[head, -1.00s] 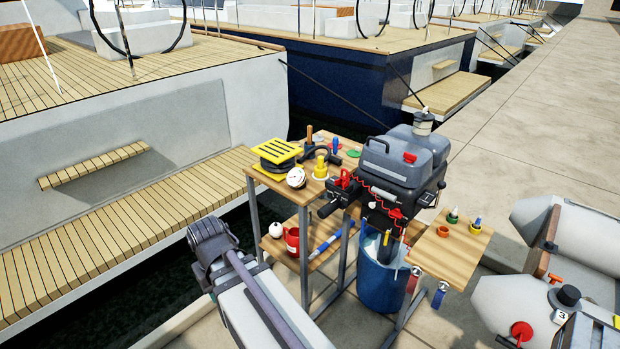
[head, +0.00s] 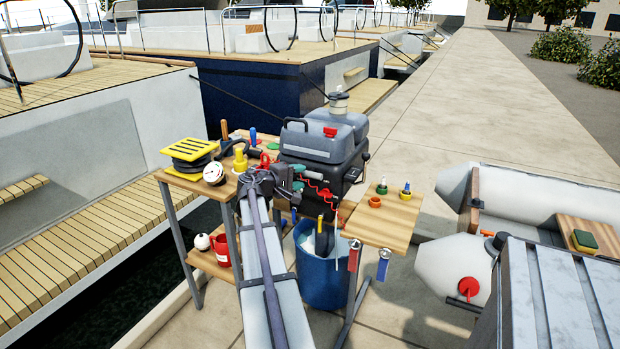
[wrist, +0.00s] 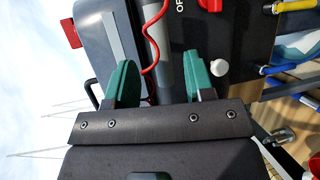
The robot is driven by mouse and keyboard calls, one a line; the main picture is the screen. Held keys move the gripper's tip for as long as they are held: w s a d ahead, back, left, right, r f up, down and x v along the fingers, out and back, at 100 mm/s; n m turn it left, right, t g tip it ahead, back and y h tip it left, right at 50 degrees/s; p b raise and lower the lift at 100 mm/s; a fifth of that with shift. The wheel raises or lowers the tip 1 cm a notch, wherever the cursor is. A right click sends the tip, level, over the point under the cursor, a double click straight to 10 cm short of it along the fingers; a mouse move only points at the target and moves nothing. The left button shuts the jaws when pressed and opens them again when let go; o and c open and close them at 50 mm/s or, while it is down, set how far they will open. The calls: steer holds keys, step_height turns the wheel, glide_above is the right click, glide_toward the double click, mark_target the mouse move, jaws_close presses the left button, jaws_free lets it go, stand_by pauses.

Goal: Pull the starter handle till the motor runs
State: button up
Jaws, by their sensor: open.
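The grey outboard motor (head: 325,145) stands upright over a blue tub (head: 322,270). My gripper (head: 299,178) is at the motor's front face, its green-padded fingers apart. In the wrist view, which is rolled with the sky at left, a grey bar (wrist: 157,38) that looks like the starter handle lies across the motor between the two fingers (wrist: 160,75). A gap shows on both sides of the bar. I cannot tell how deep it sits between the pads. My arm hides part of the motor's front in the head view.
A red coiled cord (wrist: 148,42) runs close to the bar, and a white knob (wrist: 218,67) sits beside one finger. A bench (head: 185,178) with a yellow-topped item (head: 190,150) is at left, a small side shelf (head: 385,225) at right. An inflatable dinghy (head: 455,265) is farther right.

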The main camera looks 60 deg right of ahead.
mark_target(307, 175)
steer(key=x, duration=0.5)
steer(key=shift+d+b, duration=0.1)
steer(key=shift+b, duration=0.2)
steer(key=shift+c, duration=0.4)
jaws_close()
